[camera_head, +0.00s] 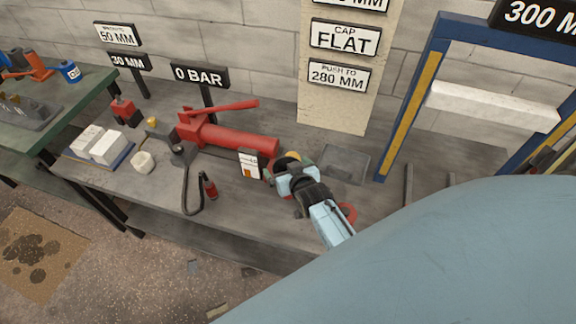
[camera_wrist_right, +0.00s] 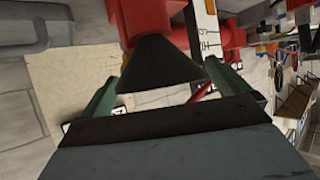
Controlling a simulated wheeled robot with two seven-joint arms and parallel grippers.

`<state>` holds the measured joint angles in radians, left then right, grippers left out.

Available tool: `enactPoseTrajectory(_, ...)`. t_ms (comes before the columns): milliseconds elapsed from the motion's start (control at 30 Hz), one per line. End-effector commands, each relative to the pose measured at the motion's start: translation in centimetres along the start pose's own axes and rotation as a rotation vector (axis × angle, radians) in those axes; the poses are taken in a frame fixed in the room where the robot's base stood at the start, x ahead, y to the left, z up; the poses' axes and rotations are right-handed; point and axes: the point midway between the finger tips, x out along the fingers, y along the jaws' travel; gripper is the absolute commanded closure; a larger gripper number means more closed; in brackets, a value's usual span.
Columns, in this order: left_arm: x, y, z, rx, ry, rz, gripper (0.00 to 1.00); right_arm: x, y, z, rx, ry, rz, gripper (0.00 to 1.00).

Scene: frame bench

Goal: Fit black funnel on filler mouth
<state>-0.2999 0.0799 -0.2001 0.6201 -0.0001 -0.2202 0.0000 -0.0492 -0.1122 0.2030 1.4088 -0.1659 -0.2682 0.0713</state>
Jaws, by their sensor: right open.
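The black funnel (camera_wrist_right: 160,68) shows in the right wrist view as a dark cone, its wide end toward my right gripper (camera_wrist_right: 166,72) and its narrow end toward red pump parts. The green fingers are open, one on each side of the funnel, with a gap visible. In the head view my right gripper (camera_head: 287,168) is at the right end of the red pump (camera_head: 238,140), above the bench. I cannot tell whether the funnel sits in the filler mouth; the mouth is hidden. My left gripper is not in view.
The grey bench (camera_head: 240,205) also holds a grey tray (camera_head: 345,163), a white card (camera_head: 250,164), white blocks (camera_head: 108,147) and a black hose (camera_head: 188,185). A blue and yellow press frame (camera_head: 412,95) stands at the right. The front middle of the bench is mostly clear.

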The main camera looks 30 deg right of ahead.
Motion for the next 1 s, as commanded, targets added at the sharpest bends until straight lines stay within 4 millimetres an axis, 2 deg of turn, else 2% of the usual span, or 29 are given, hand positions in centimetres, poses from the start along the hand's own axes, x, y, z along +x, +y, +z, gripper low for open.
enactPoseTrajectory(133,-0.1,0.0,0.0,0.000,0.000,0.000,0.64,-0.5,0.0,0.0,0.000,-0.001,0.000,0.00)
enactPoseTrajectory(267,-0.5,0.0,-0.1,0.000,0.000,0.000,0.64,-2.2,0.0,0.1,-0.001,-0.002,0.000,0.00)
enactPoseTrajectory(700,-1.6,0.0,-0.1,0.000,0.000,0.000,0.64,-11.1,0.0,0.1,0.000,-0.003,0.000,0.00)
enactPoseTrajectory(833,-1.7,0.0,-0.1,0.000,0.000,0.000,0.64,-12.6,0.0,0.0,0.000,-0.001,0.000,0.00)
enactPoseTrajectory(1000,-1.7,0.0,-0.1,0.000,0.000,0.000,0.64,-13.3,0.0,0.0,0.000,0.000,-0.001,0.00)
